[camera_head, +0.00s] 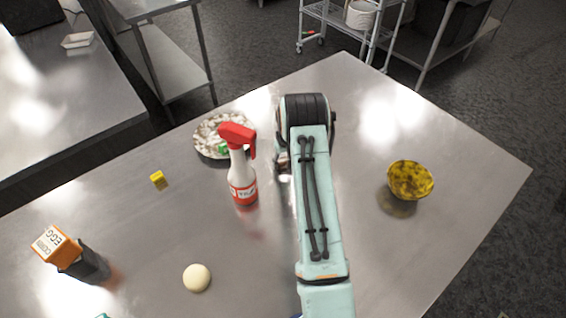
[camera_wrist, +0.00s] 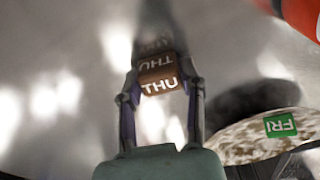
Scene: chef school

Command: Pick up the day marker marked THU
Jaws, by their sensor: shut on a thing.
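The brown day marker with white THU lettering (camera_wrist: 159,86) is between the two fingers of my gripper (camera_wrist: 160,78) in the wrist view. My gripper is shut on it. Darker images of the THU block show just beyond it, seemingly reflections in the shiny metal. I cannot tell how high it is above the table. In the head view my arm hides the marker and most of the gripper. A green FRI marker (camera_wrist: 281,124) lies on the speckled plate (camera_wrist: 235,146), to the right of my gripper in the wrist view.
On the metal table (camera_head: 340,85), a red-topped spray bottle (camera_head: 242,180) stands left of my arm, near the plate (camera_head: 205,132). A yellow block (camera_head: 158,180), a pale ball (camera_head: 197,278) and an orange carton (camera_head: 56,245) lie farther left. A yellow bowl (camera_head: 410,180) sits right.

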